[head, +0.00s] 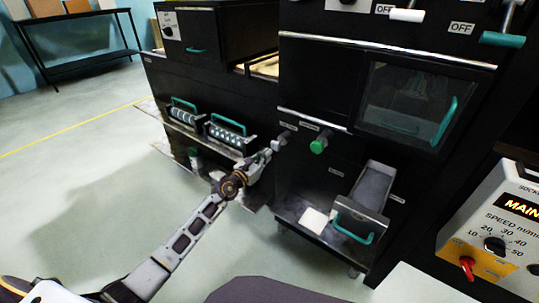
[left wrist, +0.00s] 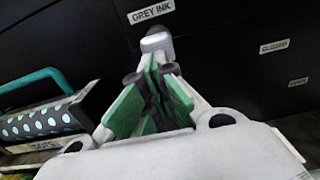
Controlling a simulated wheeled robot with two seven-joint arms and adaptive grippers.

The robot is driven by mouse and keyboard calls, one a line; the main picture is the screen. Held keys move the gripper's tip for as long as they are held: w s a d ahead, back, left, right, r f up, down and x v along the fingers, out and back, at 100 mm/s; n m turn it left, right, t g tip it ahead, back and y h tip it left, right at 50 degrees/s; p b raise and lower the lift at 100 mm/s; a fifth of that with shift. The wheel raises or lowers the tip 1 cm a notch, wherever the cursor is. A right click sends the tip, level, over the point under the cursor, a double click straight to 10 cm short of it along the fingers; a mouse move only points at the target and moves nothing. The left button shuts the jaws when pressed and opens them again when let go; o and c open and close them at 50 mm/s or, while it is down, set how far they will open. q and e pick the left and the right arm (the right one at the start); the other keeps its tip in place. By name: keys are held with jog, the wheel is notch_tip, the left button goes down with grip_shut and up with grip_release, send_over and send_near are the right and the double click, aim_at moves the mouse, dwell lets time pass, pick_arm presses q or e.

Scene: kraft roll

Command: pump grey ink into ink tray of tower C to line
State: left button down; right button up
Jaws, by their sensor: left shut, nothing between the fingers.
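The grey ink pump knob (head: 284,136) sticks out of the black machine front. In the left wrist view the same knob (left wrist: 157,40) is just beyond my fingertips, under a GREY INK label (left wrist: 151,12). My left gripper (head: 268,152) is shut and empty, with its tips at or very near the knob; I cannot tell whether they touch. Its green-padded fingers (left wrist: 157,70) point at the knob. A grey tray (head: 374,187) with a teal handle sits lower right on the tower; its ink level and line cannot be made out. My right gripper is out of view.
A green knob (head: 318,146) is just right of the grey one. Two patterned rollers with teal handles (head: 227,132) are at left; the dotted one (left wrist: 45,122) is close beside my gripper. A control box (head: 497,235) stands at right. Floor at left is clear.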

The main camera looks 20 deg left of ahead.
aim_at(274, 149)
pick_arm(q)
jog(key=shift+b+x, duration=0.3)
jog(key=shift+x, duration=1.1)
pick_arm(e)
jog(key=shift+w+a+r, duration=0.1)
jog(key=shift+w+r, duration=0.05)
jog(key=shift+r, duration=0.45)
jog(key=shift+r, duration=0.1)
pick_arm(q)
jog(key=shift+w+d, duration=0.2)
jog(key=shift+w, duration=0.45)
jog(key=shift+x, duration=1.05)
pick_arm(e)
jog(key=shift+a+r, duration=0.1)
pick_arm(q)
jog(key=shift+r, duration=0.2)
